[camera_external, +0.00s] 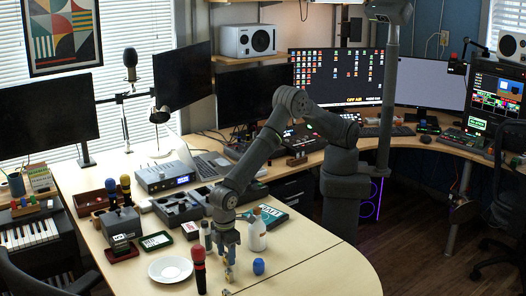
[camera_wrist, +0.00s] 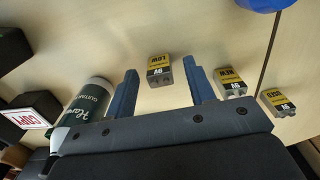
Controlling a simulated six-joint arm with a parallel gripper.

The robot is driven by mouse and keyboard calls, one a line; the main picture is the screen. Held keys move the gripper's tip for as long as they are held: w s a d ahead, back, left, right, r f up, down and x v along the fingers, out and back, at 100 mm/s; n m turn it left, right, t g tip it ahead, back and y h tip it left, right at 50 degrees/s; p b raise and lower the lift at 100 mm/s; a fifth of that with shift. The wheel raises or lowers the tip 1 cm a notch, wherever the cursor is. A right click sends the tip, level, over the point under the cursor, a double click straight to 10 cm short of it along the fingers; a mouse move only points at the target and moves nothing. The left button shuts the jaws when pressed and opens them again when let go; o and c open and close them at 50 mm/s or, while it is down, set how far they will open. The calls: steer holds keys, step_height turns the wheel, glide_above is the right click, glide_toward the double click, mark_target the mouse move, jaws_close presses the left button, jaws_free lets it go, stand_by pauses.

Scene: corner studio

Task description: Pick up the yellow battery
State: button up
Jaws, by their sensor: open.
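Three boxy 9V batteries, each with yellow and dark sides and lettering, lie on the pale desktop in the wrist view. One battery (camera_wrist: 159,70), lettered LOW, is between the tips of my gripper (camera_wrist: 160,72). Another battery (camera_wrist: 229,82), lettered NEW, is just right of the right finger. The third battery (camera_wrist: 278,102) is further right. In the external view my gripper (camera_external: 229,262) is low over the front of the desk; the batteries there are small and partly hidden.
A white bottle (camera_external: 257,234), a blue object (camera_external: 259,266), a red-topped microphone (camera_external: 199,270) and a white plate (camera_external: 170,269) stand close around my gripper. In the wrist view a bottle (camera_wrist: 88,105) is left of the left finger. The desk's front right is clear.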

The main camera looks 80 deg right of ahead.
steer(key=shift+f, duration=0.1)
steer(key=c, duration=1.1)
steer(key=shift+o, duration=0.2)
